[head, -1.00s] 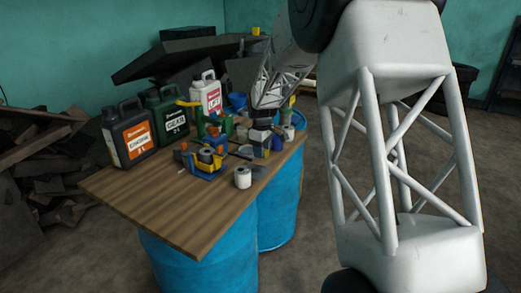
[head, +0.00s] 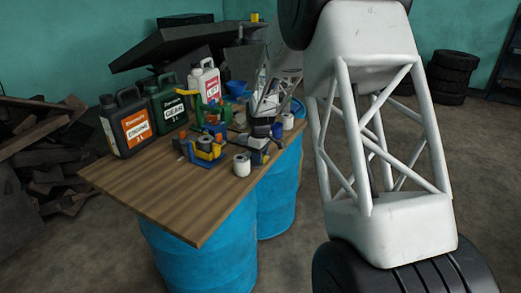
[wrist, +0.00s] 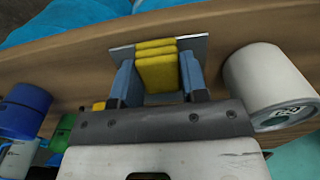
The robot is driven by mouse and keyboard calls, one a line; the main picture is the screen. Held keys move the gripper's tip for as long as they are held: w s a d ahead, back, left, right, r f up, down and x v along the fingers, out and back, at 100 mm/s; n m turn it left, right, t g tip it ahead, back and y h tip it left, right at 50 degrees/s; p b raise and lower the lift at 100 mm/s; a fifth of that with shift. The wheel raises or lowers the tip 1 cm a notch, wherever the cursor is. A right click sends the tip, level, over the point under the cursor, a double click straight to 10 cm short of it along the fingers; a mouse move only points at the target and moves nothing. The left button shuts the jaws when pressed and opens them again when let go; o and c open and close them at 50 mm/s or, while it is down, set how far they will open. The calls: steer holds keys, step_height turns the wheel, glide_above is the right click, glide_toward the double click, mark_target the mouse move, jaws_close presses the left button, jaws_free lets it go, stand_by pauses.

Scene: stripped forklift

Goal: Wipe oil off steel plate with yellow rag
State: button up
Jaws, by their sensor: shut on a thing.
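My gripper (wrist: 157,85) is shut on the yellow rag (wrist: 157,65), a folded, ribbed pad held between two blue-grey fingers. In the wrist view the rag lies over the middle of the thin grey steel plate (wrist: 122,56), whose ends show on both sides of it. The rag seems to touch the plate, but the contact is hidden. The plate lies near the edge of the wooden table (wrist: 70,75). No oil can be made out on the visible parts of the plate. In the head view my gripper (head: 260,143) is low over the table's right side, with the rag hidden.
A white can (wrist: 262,80) stands close beside my gripper in the wrist view. Blue and yellow tools (head: 203,148) and a white roll-like can (head: 242,165) are nearby. An engine oil jug (head: 127,125) and other jugs stand behind. The table's front left (head: 150,195) is clear.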

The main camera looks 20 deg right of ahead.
steer(key=shift+w+a, duration=1.2)
steer(key=shift+a, duration=0.05)
steer(key=shift+w+a, duration=0.25)
steer(key=shift+w+a+f, duration=0.15)
steer(key=shift+w, duration=0.05)
steer(key=shift+w+a+r, duration=0.25)
steer(key=shift+w+a, duration=0.1)
steer(key=shift+w+a+f, duration=0.15)
steer(key=shift+w+a, duration=0.15)
steer(key=shift+s+d, duration=2.15)
steer(key=shift+s+d+r, duration=0.1)
steer(key=shift+r, duration=0.55)
steer(key=shift+s+d+r, duration=0.1)
steer(key=shift+r, duration=3.35)
steer(key=shift+f, duration=0.15)
